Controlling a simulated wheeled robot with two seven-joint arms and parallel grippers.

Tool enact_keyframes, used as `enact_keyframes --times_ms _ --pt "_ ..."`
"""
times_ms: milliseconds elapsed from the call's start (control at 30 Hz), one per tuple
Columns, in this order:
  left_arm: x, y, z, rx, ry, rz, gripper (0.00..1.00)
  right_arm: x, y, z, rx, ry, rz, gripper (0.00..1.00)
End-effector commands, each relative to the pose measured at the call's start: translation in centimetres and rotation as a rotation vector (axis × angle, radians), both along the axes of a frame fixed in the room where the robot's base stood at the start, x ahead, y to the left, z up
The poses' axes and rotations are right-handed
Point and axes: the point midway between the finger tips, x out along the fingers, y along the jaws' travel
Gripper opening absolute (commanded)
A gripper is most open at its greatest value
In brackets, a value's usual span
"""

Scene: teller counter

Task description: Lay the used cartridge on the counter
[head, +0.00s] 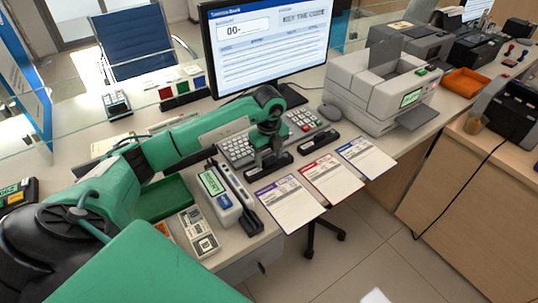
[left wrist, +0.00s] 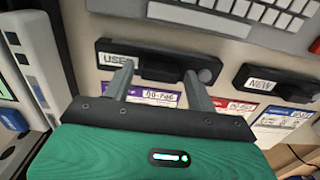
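The used cartridge (head: 266,167) is a black bar lying on the counter (head: 233,249) below the keyboard in the head view. In the left wrist view it shows a "USED" label (left wrist: 112,61) and a round knob at its right end. My left gripper (head: 268,157) is over it, pointing down. In the left wrist view its two fingers (left wrist: 160,72) stand apart, overlapping the middle of the cartridge; whether they touch it I cannot tell. A similar black cartridge labelled "NEW" (left wrist: 264,85) lies to the right. My right gripper is not in view.
Three forms, purple (head: 288,204), red (head: 331,178) and blue (head: 365,158), lie along the front edge. A keyboard (head: 238,151) is behind the used cartridge, a printer (head: 380,90) to the right. A white device (head: 217,198) and a green tray (head: 163,199) stand left.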

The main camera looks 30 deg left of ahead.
Motion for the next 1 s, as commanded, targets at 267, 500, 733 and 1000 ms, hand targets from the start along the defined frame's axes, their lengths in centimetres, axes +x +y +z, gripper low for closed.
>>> enact_keyframes --times_ms 267,500,733,1000 --pt "0.0 0.0 0.0 0.0 0.0 0.0 0.62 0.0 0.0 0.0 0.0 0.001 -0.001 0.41" --pt "0.1 0.0 2.0 0.0 -0.004 -0.001 0.62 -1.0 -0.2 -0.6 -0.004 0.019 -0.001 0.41" --pt "0.1 0.0 7.1 0.0 -0.005 -0.001 0.62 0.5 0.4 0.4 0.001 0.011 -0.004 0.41" --pt "0.1 0.0 11.4 0.0 -0.002 0.0 0.62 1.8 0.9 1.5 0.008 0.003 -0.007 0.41"
